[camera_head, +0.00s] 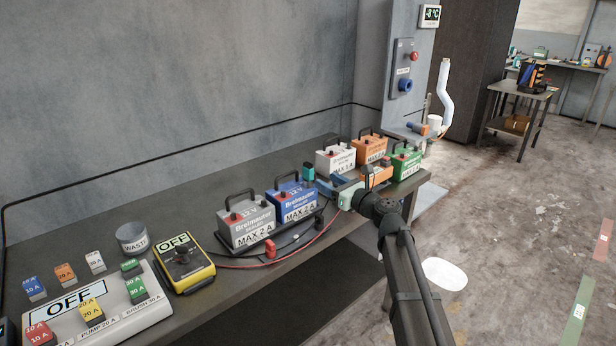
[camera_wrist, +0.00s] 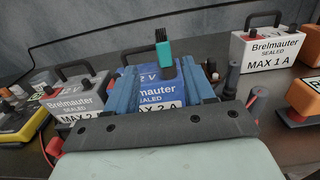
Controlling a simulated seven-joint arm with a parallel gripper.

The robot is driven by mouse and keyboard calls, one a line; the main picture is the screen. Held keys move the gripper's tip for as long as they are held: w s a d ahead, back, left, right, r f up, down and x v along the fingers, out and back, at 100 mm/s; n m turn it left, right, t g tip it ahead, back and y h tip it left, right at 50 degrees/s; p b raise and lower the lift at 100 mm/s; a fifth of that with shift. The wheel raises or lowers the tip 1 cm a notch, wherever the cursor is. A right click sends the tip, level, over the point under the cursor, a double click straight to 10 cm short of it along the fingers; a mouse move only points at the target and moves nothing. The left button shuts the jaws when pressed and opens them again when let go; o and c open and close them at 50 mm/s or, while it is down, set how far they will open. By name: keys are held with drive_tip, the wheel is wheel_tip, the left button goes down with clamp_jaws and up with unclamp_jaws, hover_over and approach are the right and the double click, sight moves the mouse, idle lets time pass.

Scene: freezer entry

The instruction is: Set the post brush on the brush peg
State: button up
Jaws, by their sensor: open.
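The post brush (camera_head: 308,172) has a teal body and dark bristles, and stands just right of the blue battery (camera_head: 291,202). My gripper (camera_head: 322,185) is low over the bench beside that battery. Its blue fingers (camera_wrist: 162,75) are apart, with the brush showing between and beyond them. I cannot tell whether a finger touches the brush. What the brush's lower end rests on is hidden. I cannot make out the brush peg for certain.
A grey battery (camera_head: 246,221) stands left of the blue one. White (camera_head: 336,157), orange (camera_head: 370,149) and green (camera_head: 405,160) batteries crowd the bench's far end near my arm. A red clamp (camera_head: 269,248) and cables lie in front. A yellow OFF unit (camera_head: 184,262) stands further left.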

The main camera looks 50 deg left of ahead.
sight(304, 167)
drive_tip(key=a, duration=0.7)
drive_tip(key=shift+w+a+r, duration=0.1)
drive_tip(key=shift+a+r, duration=0.05)
drive_tip(key=shift+a, duration=1.15)
drive_tip(key=shift+w+a+r, duration=0.1)
drive_tip(key=shift+a, duration=1.15)
clamp_jaws()
